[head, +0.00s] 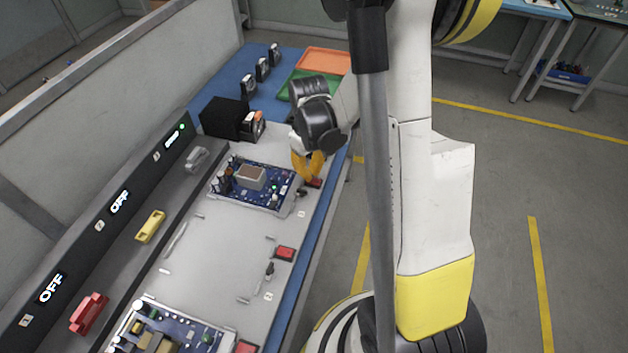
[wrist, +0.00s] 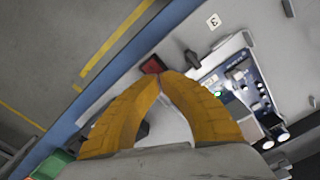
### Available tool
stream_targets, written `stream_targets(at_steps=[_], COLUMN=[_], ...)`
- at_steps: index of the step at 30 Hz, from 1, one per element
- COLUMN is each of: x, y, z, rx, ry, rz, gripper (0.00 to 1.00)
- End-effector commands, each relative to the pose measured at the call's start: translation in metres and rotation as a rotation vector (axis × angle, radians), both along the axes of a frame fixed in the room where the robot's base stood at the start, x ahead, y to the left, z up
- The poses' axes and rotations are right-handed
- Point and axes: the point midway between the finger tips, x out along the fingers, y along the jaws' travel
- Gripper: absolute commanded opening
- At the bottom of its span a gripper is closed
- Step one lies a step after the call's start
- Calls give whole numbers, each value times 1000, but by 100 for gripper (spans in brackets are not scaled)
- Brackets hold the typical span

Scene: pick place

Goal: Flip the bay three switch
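The bay marked 3 is the far bay of the bench. Its small dark toggle switch (head: 300,192) stands beside a red button (head: 316,183). In the wrist view the switch (wrist: 192,58) is just right of the fingertips, with the number 3 label (wrist: 213,21) above it. My gripper (head: 308,172) has orange fingers and is low over this bay. In the wrist view its fingertips (wrist: 164,75) meet with nothing seen between them, close to the red button (wrist: 152,65). I cannot tell whether they touch the switch or button.
A circuit board (head: 250,184) with a lit green light lies left of my gripper. Two nearer displays (head: 51,287) read OFF. A black box (head: 225,117) and green tray (head: 294,86) are behind. The bay two surface (head: 220,243) is mostly bare.

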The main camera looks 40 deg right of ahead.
Motion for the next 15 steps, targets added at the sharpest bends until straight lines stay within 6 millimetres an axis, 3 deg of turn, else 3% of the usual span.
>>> stream_targets(at_steps=[15], x=[0], y=[0], z=[-8], rx=[0], ry=[0], rz=[0], gripper=[0])
